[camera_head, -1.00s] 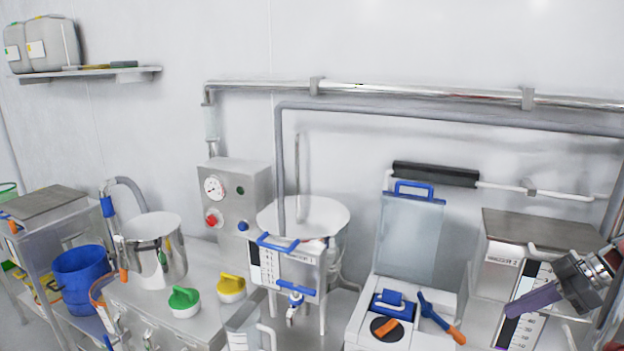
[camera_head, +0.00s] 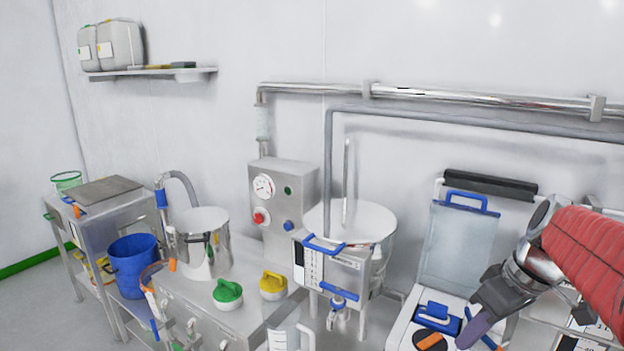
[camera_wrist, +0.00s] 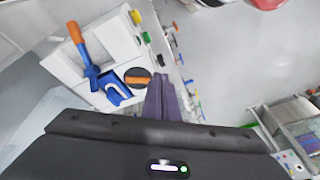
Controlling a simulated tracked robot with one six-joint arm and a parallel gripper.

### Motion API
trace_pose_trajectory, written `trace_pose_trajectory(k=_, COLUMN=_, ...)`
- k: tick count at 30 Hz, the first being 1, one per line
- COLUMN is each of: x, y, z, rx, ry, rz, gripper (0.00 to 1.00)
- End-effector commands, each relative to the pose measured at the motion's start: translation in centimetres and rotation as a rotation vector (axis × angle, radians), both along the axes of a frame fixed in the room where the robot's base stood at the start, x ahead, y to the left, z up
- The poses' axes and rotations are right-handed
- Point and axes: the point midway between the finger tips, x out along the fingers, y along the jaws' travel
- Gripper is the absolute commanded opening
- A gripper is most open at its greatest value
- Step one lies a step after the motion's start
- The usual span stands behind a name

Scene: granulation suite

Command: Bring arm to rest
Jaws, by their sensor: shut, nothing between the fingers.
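My gripper (camera_head: 474,331) is at the lower right of the head view, with its purple-grey fingers together and nothing held. The red-sleeved part of my arm runs off the right edge. In the wrist view my gripper (camera_wrist: 163,84) shows its fingers closed side by side. In the wrist view the same unit (camera_wrist: 118,48) lies to the left of the fingers.
A steel vessel (camera_head: 378,225) on legs stands left of my gripper, beside a control box (camera_head: 300,180) with a gauge. Pipes (camera_head: 480,100) run along the wall.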

Motion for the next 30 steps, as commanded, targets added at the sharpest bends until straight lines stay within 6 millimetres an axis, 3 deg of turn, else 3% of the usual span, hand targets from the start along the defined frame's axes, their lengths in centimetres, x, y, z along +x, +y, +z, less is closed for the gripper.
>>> trace_pose_trajectory(k=3, x=-1.3, y=2.7, z=0.1, rx=-0.039, ry=-0.004, rz=-0.054, gripper=0.0)
trace_pose_trajectory(k=15, x=-6.0, y=8.9, z=-0.7, rx=-0.119, ry=-0.076, rz=-0.257, gripper=0.0)
trace_pose_trajectory(k=24, x=-9.3, y=12.1, z=-2.0, rx=-0.111, ry=-0.182, rz=-0.395, gripper=0.0)
trace_pose_trajectory(k=30, x=-10.4, y=13.0, z=-2.7, rx=-0.09, ry=-0.227, rz=-0.45, gripper=0.0)
